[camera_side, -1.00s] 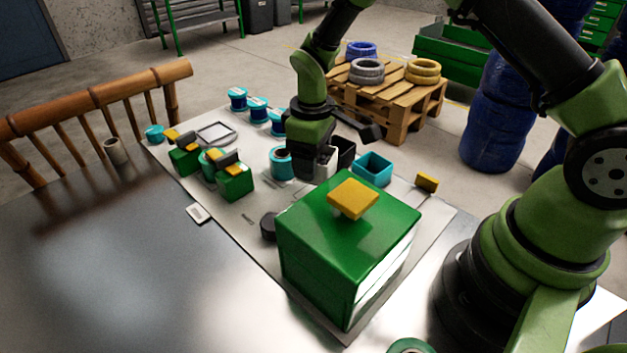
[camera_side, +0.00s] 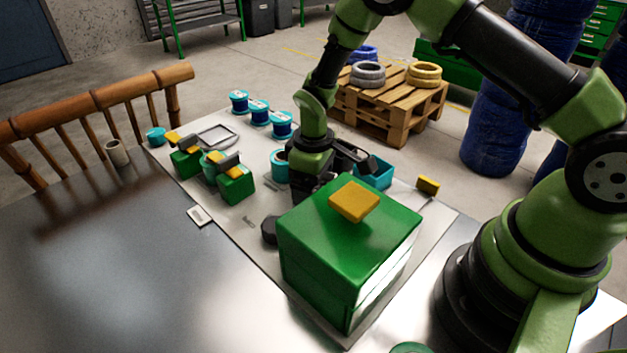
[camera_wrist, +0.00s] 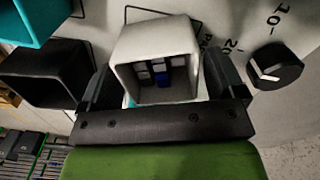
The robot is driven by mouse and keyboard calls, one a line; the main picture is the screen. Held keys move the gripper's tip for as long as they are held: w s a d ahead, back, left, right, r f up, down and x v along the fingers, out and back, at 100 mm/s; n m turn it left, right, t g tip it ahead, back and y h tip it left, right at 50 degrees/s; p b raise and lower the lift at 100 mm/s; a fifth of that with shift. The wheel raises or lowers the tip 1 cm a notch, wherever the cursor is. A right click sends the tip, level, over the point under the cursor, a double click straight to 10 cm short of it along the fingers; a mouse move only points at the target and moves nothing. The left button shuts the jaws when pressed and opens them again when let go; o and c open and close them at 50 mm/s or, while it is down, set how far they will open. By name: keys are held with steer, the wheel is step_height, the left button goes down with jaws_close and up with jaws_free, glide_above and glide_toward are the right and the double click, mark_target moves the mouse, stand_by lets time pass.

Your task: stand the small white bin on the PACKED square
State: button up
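The small white bin (camera_wrist: 155,35) sits between the two fingers of my gripper (camera_wrist: 160,90) in the wrist view, its opening facing the camera. Several small grey blocks and a blue one lie inside it. The fingers are close to its left and right walls; I cannot tell whether they touch. I cannot tell whether the bin rests on the surface. In the side view my gripper (camera_side: 308,192) is low over the mat and the white bin is hidden.
A black bin (camera_wrist: 45,72) and a teal bin (camera_wrist: 35,20) stand to the left in the wrist view. A black dial knob (camera_wrist: 277,67) is at right. In the side view a large green box (camera_side: 335,235) with a yellow top block (camera_side: 354,201) stands close in front.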

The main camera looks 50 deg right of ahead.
steer(key=s+r+m+t, duration=0.1)
steer(key=s+r, duration=0.1)
steer(key=r, duration=0.9)
steer(key=s+r+m+t, duration=0.1)
steer(key=s+r, duration=0.1)
steer(key=r, duration=0.8)
steer(key=s+r+m+t+y, duration=0.1)
steer(key=s+r+m+t, duration=0.1)
steer(key=s, duration=0.6)
steer(key=s+r+m+t+y, duration=0.1)
steer(key=s+r+m+t, duration=0.2)
steer(key=s+r, duration=0.3)
steer(key=shift+s+r+m, duration=0.15)
steer(key=shift+s+m, duration=0.65)
steer(key=shift+s, duration=0.45)
steer(key=shift+a, duration=0.1)
